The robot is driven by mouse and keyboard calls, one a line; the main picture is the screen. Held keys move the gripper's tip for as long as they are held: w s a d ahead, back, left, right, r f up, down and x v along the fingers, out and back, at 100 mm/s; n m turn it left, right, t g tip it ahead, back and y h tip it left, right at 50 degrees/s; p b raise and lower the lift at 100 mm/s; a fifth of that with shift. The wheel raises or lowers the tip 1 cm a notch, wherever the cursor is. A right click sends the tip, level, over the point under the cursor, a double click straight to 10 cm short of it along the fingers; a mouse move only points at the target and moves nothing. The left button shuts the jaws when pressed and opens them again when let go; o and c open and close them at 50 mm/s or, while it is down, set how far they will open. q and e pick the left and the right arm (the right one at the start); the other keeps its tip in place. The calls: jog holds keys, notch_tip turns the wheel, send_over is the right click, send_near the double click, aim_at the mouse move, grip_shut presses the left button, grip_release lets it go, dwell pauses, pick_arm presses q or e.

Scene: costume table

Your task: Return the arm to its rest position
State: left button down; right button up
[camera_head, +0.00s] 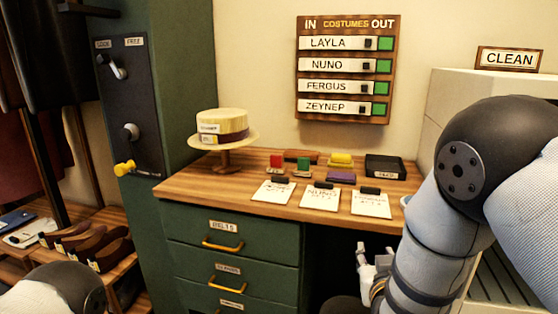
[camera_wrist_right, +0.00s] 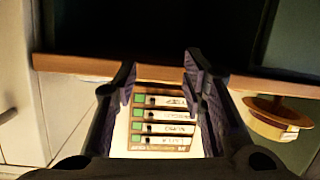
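My right arm (camera_head: 430,235) comes in from the right, and its gripper (camera_head: 372,268) hangs in front of the desk, below the worktop's front edge and right of the drawers. In the right wrist view the two fingers of the right gripper (camera_wrist_right: 160,68) stand apart with nothing between them. That view is upside down. Part of my left arm (camera_head: 55,290) shows at the bottom left; the left gripper is out of view.
The wooden worktop (camera_head: 240,190) carries a straw hat (camera_head: 222,128) on a stand, paper cards (camera_head: 320,199) and small coloured blocks. Green drawers (camera_head: 225,232) stand below. A white cabinet (camera_head: 450,95) is at right. A shoe rack (camera_head: 105,262) is at left. The costumes board (camera_head: 345,70) hangs behind.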

jog(key=s+d+f+g+y, duration=0.1)
jog(key=s+f+g, duration=0.4)
jog(key=s+f, duration=0.65)
jog(key=s+d+f+g+y, duration=0.15)
jog(key=s+f+g, duration=0.35)
jog(key=s+f, duration=0.7)
pick_arm(q)
jog(key=shift+w+r+t+p, duration=0.2)
jog(key=shift+w+r+p, duration=0.15)
jog(key=shift+r, duration=0.15)
jog(key=shift+w+r+t+p, duration=0.2)
jog(key=shift+w+r+p, duration=0.1)
jog(key=shift+r, duration=0.15)
pick_arm(e)
jog(key=s+r+g, duration=0.2)
jog(key=s+g, duration=0.5)
jog(key=s, duration=2)
jog(key=shift+a+y, duration=0.35)
